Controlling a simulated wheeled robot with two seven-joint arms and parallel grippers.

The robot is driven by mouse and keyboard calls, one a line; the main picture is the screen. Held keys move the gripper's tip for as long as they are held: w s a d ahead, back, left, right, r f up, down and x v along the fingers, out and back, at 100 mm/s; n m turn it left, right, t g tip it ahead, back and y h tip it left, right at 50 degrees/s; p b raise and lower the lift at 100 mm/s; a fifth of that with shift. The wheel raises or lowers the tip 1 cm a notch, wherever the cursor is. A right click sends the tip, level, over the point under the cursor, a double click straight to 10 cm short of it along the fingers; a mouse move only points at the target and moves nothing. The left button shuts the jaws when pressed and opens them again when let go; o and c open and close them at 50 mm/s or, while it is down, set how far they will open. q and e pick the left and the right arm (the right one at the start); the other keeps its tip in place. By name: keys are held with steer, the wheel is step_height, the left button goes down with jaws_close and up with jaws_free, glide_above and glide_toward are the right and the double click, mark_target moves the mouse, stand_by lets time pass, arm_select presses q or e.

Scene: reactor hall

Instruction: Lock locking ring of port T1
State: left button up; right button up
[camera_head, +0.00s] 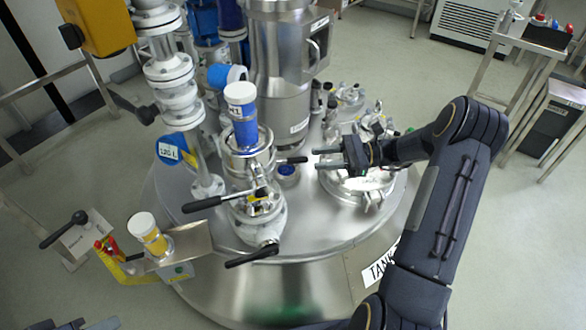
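A blue container with a white cap (240,98) stands upright on a steel port on the tank lid. I take this port to be T1, but no such label is readable. Its steel locking ring (248,160) sits below the container, and a black-tipped lever (292,160) sticks out to the right. My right gripper (317,159) comes in from the right, level with the lever. Its two fingers are apart and nothing shows between them. The fingertips are just right of the lever tip; contact cannot be told.
A valve with black handles (201,204) stands in front of the port. White flanged piping (172,85) rises on the left and a tall steel column (280,70) behind. A clamped round hatch (355,183) lies under my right gripper.

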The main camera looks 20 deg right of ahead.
mark_target(275, 162)
steer(key=x, duration=0.7)
steer(key=shift+w+a+f+b, duration=0.2)
steer(key=shift+w+f+b, duration=0.1)
steer(key=shift+w+f, duration=0.05)
steer(key=shift+c, duration=0.2)
jaws_close()
